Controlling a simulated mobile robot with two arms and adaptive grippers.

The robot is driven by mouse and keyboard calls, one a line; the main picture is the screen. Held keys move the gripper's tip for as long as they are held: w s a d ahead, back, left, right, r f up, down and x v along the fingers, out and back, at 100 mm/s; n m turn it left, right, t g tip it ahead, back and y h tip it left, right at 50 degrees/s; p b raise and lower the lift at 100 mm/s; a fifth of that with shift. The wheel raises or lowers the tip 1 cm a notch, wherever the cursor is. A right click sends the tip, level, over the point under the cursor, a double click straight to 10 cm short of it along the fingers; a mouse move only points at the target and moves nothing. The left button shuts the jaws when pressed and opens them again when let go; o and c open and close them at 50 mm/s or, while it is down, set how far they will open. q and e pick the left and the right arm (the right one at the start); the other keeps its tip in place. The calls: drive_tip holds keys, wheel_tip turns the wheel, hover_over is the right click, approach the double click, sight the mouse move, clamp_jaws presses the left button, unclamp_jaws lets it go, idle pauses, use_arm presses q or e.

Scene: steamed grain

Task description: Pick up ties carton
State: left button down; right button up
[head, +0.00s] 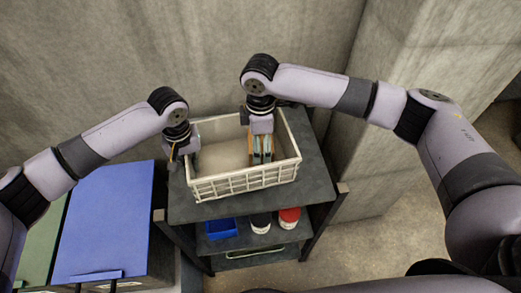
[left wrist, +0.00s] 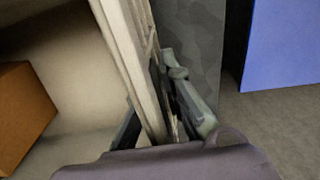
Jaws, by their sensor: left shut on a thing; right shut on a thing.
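An orange-brown carton (head: 252,150), which I take for the ties carton, stands inside the white crate (head: 245,182), partly hidden by my right gripper. It also shows at the left edge of the left wrist view (left wrist: 22,108). My right gripper (head: 262,158) points down inside the crate and is shut on the carton; the exact contact is hard to see. My left gripper (head: 191,160) is at the crate's left wall. In the left wrist view its fingers (left wrist: 160,112) are on either side of that wall, shut on it.
The crate stands on the top of a dark cart (head: 318,185). The lower shelf holds a blue bin (head: 221,229), a dark-lidded jar (head: 261,222) and a red-lidded jar (head: 289,217). A blue-topped cabinet (head: 105,220) is at left. Concrete walls are behind and right.

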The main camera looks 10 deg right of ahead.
drive_tip(key=shift+c, duration=1.2)
drive_tip(key=shift+r, duration=0.15)
wheel_tip(320, 180, up, 10)
drive_tip(key=shift+f, duration=0.1)
use_arm(q)
drive_tip(key=c, duration=1.7)
unclamp_jaws()
drive_tip(key=shift+o, duration=0.2)
drive_tip(key=shift+r, duration=0.1)
